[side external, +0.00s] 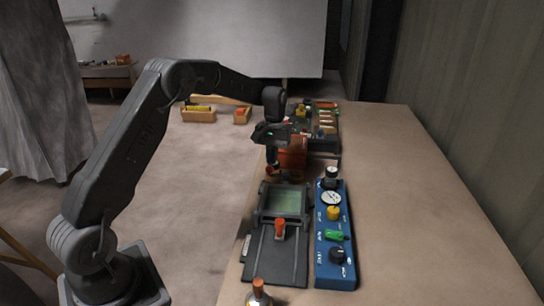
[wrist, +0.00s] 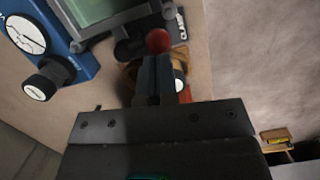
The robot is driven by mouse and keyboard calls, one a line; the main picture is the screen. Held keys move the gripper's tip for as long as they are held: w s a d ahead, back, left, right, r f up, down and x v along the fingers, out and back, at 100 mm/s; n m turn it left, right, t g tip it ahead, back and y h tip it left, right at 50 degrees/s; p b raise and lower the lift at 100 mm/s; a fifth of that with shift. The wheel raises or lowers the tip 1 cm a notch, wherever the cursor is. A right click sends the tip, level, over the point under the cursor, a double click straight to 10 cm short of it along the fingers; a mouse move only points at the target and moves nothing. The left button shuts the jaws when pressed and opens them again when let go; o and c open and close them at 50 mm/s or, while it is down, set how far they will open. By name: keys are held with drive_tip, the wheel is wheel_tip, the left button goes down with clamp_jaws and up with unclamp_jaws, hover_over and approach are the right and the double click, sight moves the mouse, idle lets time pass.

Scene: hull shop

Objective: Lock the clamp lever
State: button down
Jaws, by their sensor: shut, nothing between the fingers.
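The clamp lever's red ball knob (wrist: 159,41) shows in the wrist view just beyond my fingertips, in front of the dark edge of the screen unit. In the side view a small red knob (side external: 269,171) shows below my gripper (side external: 271,158). My gripper (wrist: 166,62) is shut and empty, with its fingers together and pointing down at the clamp. I cannot tell whether the fingertips touch the knob. An orange-brown clamp base (wrist: 130,74) is partly hidden behind the fingers, so the lever's angle is unclear.
A grey screen unit (side external: 270,262) with a red-handled lever (side external: 280,229) stands nearer on the bench. A blue panel (side external: 336,268) with a gauge and knobs is beside it. An orange block (side external: 293,156) is close behind my gripper. The bench's right side is clear.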

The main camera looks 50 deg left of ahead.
sight(271, 171)
drive_tip(key=shift+s+d+n, duration=0.15)
drive_tip(key=shift+s+n, duration=0.2)
drive_tip(key=shift+n, duration=0.65)
drive_tip(key=shift+s+d+n+t+h, duration=0.15)
drive_tip(key=shift+s+d+n+t, duration=0.05)
drive_tip(key=shift+n, duration=0.35)
drive_tip(key=shift+s+d+n+t+h, duration=0.15)
drive_tip(key=shift+n+t, duration=0.05)
drive_tip(key=shift+n, duration=0.35)
drive_tip(key=n, duration=0.2)
drive_tip(key=s+d+n, duration=0.1)
drive_tip(key=shift+d+n+t, duration=0.15)
drive_tip(key=shift+n+t, duration=0.15)
drive_tip(key=shift+n, duration=0.1)
drive_tip(key=n, duration=0.1)
drive_tip(key=d+n, duration=0.1)
drive_tip(key=n, duration=0.1)
drive_tip(key=shift+s+d+n+t, duration=0.15)
drive_tip(key=shift+d+n+t, duration=0.15)
drive_tip(key=shift+t, duration=0.1)
drive_tip(key=n, duration=0.1)
drive_tip(key=d+n, duration=0.1)
drive_tip(key=shift+n+t, duration=0.3)
drive_tip(key=shift+n, duration=0.1)
drive_tip(key=shift+d+f, duration=0.1)
drive_tip(key=shift+d, duration=0.35)
